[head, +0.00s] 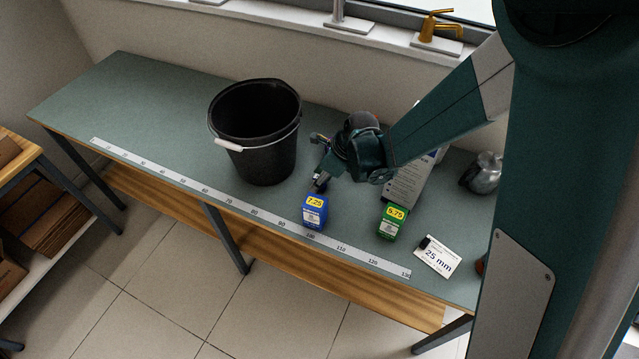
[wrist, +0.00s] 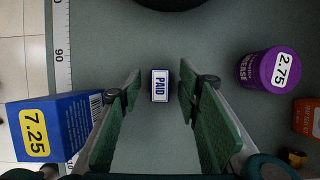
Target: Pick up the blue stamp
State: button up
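The blue stamp (wrist: 160,86) shows in the wrist view as a small block with a white "PAID" face and blue edges. It lies on the grey-green bench top between my fingers in the picture. My gripper (wrist: 160,80) is open, one green finger to each side of the stamp, with a gap on both sides. How far above the stamp the fingertips are, I cannot tell. In the head view my gripper (head: 321,163) is low over the bench, right of the black bucket; I cannot make out the stamp there.
A blue box (head: 314,212) priced 7.25 stands close in front of my gripper. The black bucket (head: 262,150) is left. A purple tub (wrist: 269,69) and an orange box (wrist: 307,117) stand right in the wrist view. A green box (head: 391,220) and a card (head: 437,257) are farther right.

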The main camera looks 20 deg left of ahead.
jog(key=shift+f, duration=0.15)
jog(key=shift+c, duration=0.2)
dwell(0.3)
jog(key=c, duration=1)
